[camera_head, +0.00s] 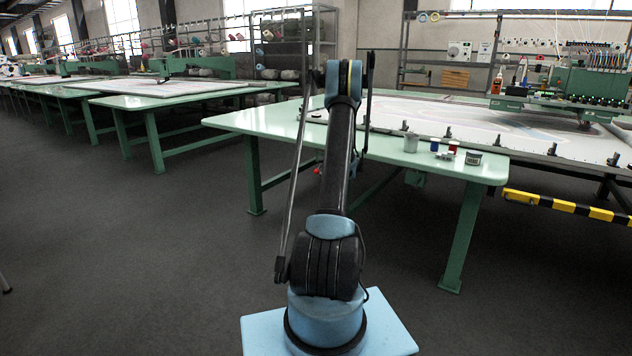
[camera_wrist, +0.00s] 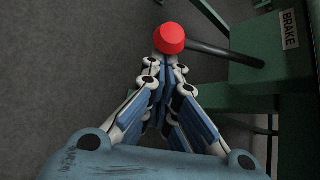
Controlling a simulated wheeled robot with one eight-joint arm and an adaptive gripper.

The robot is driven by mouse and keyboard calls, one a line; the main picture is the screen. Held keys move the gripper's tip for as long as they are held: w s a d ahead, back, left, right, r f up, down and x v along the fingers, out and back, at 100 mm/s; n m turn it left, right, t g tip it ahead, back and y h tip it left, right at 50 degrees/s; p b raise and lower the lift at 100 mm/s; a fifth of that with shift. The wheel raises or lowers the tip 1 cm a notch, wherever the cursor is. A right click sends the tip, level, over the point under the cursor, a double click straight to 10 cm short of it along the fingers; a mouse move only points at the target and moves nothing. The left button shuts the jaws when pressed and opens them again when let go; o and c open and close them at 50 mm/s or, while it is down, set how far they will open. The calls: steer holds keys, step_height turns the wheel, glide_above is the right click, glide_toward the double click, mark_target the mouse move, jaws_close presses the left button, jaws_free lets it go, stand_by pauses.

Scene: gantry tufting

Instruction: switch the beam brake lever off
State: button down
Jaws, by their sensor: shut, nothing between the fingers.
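The beam brake lever shows in the wrist view as a dark rod ending in a red knob (camera_wrist: 169,38). The rod (camera_wrist: 222,53) runs right from the knob to a green post beside a white BRAKE label (camera_wrist: 290,29). My gripper (camera_wrist: 167,62) is shut and empty, its fingertips just below the knob in the picture. I cannot tell whether they touch it. In the head view a small red spot (camera_head: 317,170) shows beside my arm under the table's edge. My gripper is hidden there behind my arm.
A green table (camera_head: 237,122) stands behind my arm, with small spools (camera_head: 434,145) and a small grey box (camera_head: 473,158) near its right corner. A green stitching machine (camera_head: 590,85) is at the right. A yellow-black striped bar (camera_head: 565,206) juts at right. Grey floor is clear at left.

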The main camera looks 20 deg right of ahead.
steer(key=shift+s+a+r+m+g+y, duration=0.25)
steer(key=shift+r+m+g+y, duration=0.1)
steer(key=shift+r, duration=0.35)
steer(key=shift+s+a+r+m+g+y, duration=0.1)
steer(key=shift+a+r+m+g+y, duration=0.25)
steer(key=shift+r, duration=0.35)
steer(key=shift+s+a+r+m+g+y, duration=0.2)
steer(key=shift+r+g+y, duration=0.2)
steer(key=shift+r, duration=0.4)
steer(key=shift+d, duration=0.1)
step_height(320, 180, down, 4)
steer(key=s+d, duration=0.1)
steer(key=v, duration=1)
steer(key=shift+w+d+r, duration=0.15)
steer(key=shift+d, duration=0.15)
